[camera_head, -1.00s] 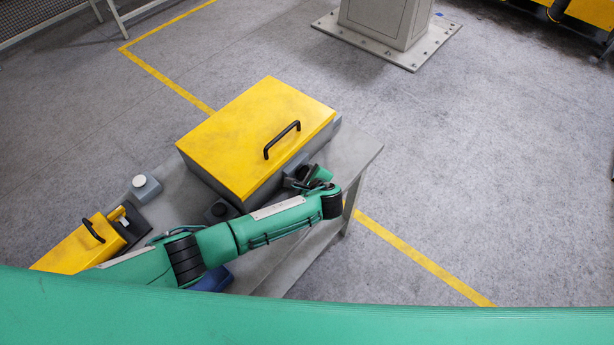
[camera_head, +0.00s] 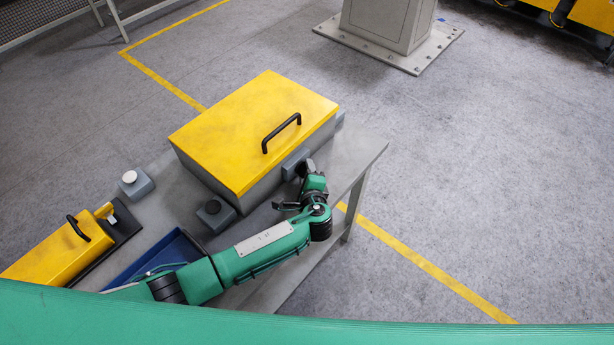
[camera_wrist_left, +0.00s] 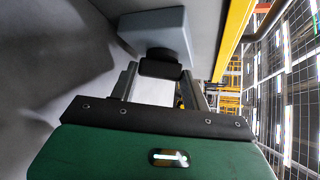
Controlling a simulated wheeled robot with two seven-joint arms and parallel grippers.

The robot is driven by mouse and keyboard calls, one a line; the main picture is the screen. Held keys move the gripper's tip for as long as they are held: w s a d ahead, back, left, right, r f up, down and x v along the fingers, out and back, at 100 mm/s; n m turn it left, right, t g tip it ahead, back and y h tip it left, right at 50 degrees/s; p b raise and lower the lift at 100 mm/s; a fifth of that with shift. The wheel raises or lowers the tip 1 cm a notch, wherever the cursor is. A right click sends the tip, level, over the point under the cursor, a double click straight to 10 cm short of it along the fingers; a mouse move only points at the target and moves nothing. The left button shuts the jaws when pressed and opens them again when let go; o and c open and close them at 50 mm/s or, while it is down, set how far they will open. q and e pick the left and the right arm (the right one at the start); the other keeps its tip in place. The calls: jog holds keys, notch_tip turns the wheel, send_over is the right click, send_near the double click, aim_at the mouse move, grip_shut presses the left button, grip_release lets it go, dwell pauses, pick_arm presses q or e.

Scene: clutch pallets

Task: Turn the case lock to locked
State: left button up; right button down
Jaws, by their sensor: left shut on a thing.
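The case (camera_head: 235,125) is a grey box with a yellow lid and a black handle, closed on the table. Its lock is a grey block (camera_head: 293,163) on the front side near the right end. In the left wrist view the lock block (camera_wrist_left: 155,30) carries a black knob (camera_wrist_left: 161,68). My left gripper (camera_head: 304,172) is at the lock, and its fingers are shut on the knob. The gripper hides most of the knob in the head view, and I cannot tell its turn angle. My right gripper is not in view.
The grey table (camera_head: 350,160) has a free strip at its right end. Two small button boxes (camera_head: 136,184) (camera_head: 216,214) stand left of and before the case. A blue tray (camera_head: 165,255) and a smaller yellow case (camera_head: 55,250) lie at the left.

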pick_arm(q)
jog(key=o, duration=1)
jog(key=shift+s, duration=0.1)
jog(key=shift+s, duration=0.2)
jog(key=b+v, duration=0.2)
jog(key=v, duration=1)
jog(key=shift+s+d+r+b, duration=0.1)
jog(key=shift+s+r+b, duration=0.2)
jog(key=shift+s, duration=0.3)
jog(key=shift+f, duration=0.1)
